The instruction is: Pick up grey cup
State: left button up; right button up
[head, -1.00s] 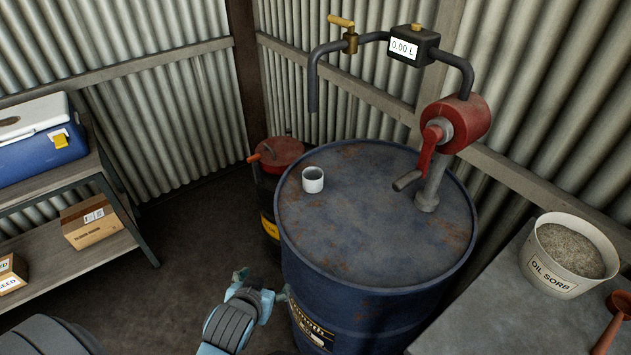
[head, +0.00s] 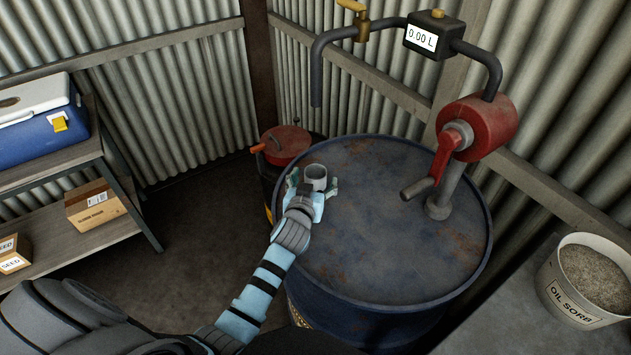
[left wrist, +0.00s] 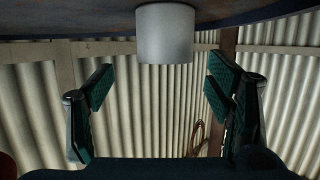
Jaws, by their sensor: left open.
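The grey cup (head: 316,177) stands upright on the top of the blue drum (head: 400,255), near its left edge. My left gripper (head: 311,186) is open at the cup, with one finger showing on each side of it in the head view. In the left wrist view the cup (left wrist: 165,34) shows at the top middle, beyond and between the two open green fingers of the gripper (left wrist: 162,92). A gap shows on both sides and I see no contact. My right gripper is in neither view.
A hand pump with a red body (head: 476,127) stands on the right of the drum, its spout (head: 317,75) hanging behind the cup. A red-topped can (head: 284,144) stands behind left. An oil sorb bucket (head: 590,280) is at right, shelves (head: 60,170) at left.

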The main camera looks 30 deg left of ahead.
aim_at(318, 167)
pick_arm(q)
jog(key=b+x, duration=0.1)
jog(key=x, duration=0.4)
jog(key=shift+a+f, duration=0.2)
jog(key=shift+w+a, duration=0.1)
jog(key=shift+r, duration=0.1)
jog(key=shift+c, duration=0.2)
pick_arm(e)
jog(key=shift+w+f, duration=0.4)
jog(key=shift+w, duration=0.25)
pick_arm(q)
jog(key=c, duration=1.2)
